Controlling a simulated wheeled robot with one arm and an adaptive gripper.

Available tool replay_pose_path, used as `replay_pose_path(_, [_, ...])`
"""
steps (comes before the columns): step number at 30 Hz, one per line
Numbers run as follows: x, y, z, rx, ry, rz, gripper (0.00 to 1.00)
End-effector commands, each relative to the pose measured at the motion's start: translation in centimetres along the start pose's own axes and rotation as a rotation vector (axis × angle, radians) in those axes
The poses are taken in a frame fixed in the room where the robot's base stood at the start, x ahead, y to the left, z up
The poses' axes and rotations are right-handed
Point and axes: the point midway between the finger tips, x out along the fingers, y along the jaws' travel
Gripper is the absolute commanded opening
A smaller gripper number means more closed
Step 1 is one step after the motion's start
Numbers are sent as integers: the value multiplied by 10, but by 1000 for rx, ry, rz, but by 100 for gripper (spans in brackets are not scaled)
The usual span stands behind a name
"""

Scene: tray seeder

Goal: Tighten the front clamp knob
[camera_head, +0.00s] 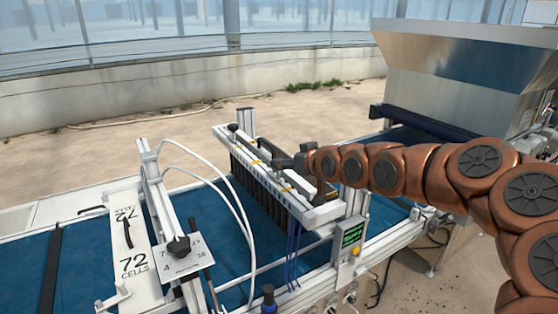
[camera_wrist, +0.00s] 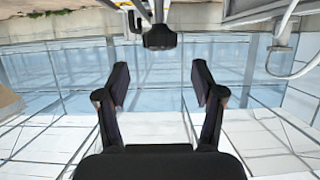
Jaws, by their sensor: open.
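A white seeder bar (camera_head: 262,168) with black nozzles spans the blue belt. A small dark knob (camera_head: 232,127) sits at its far left end. A dark knob-like part (camera_head: 318,199) sits at its near right end, partly crowded by my arm. My gripper (camera_head: 285,163) is just above the bar's middle, and small in the head view. In the wrist view its two fingers (camera_wrist: 160,83) are spread and nothing is between them. A black knob (camera_wrist: 160,38) shows beyond the fingertips, apart from them; I cannot tell which knob it is.
A plate marked 72 cells (camera_head: 133,263) and a dial plate with a black knob (camera_head: 178,246) are at the left. White hoses (camera_head: 235,200) loop over the belt. A control box with a green display (camera_head: 350,235) stands on the near rail. A metal hopper (camera_head: 450,85) is behind my arm.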

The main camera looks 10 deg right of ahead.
Motion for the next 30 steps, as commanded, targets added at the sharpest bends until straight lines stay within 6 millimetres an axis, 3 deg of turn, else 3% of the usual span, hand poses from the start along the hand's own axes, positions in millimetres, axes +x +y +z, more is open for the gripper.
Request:
replay_pose_path(18, [59, -2, 0, 0, -4, -2, 68])
replay_pose_path(30, [68, -1, 0, -1, -3, -1, 68])
